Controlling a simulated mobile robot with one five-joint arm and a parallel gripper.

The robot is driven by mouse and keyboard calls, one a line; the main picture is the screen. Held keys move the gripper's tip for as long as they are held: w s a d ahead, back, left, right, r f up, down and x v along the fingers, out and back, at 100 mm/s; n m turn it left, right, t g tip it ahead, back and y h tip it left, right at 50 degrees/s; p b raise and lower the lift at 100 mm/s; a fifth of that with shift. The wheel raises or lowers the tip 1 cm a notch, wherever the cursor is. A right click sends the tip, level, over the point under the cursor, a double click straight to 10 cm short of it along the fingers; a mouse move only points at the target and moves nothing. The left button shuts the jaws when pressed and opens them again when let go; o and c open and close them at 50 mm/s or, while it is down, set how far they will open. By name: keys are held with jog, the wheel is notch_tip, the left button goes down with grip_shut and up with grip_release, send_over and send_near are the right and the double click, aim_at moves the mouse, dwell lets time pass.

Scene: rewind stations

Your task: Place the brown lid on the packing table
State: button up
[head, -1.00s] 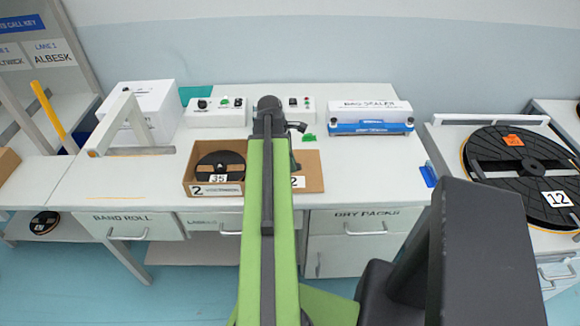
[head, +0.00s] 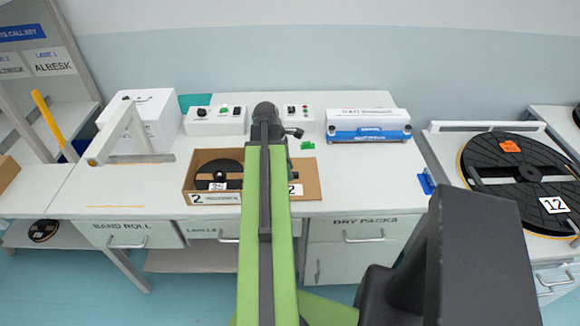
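A brown cardboard box (head: 190,181) labelled 2 stands open on the white packing table (head: 360,185), with a black reel (head: 207,172) inside. A flat brown cardboard piece with a 2 label, which looks like the brown lid (head: 309,181), shows at the box's right. My arm crosses in front and hides where the two meet, so I cannot tell if they touch. My gripper is mostly hidden behind my green arm. Only small dark parts show at the arm's right edge, over the lid, and its fingers cannot be made out.
A bag sealer (head: 368,125) and control boxes (head: 215,121) line the table's back. A white box (head: 150,120) and a grey bracket frame (head: 112,140) stand at the left. A large black reel (head: 500,165) labelled 12 lies on the right-hand station. The table right of the lid is clear.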

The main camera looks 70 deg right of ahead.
jog(key=p+v, duration=0.9)
jog(key=v, duration=0.2)
jog(key=shift+p, duration=0.35)
jog(key=w+a+m+t, duration=0.2)
jog(key=w+a, duration=2.2)
jog(key=w, duration=0.2)
jog(key=w+a+m, duration=0.1)
jog(key=w+a, duration=0.2)
jog(key=a, duration=1.2)
jog(key=w+a+m+t+y, duration=0.1)
jog(key=w+a, duration=0.2)
jog(key=a, duration=1.2)
jog(key=shift+w+f, duration=0.4)
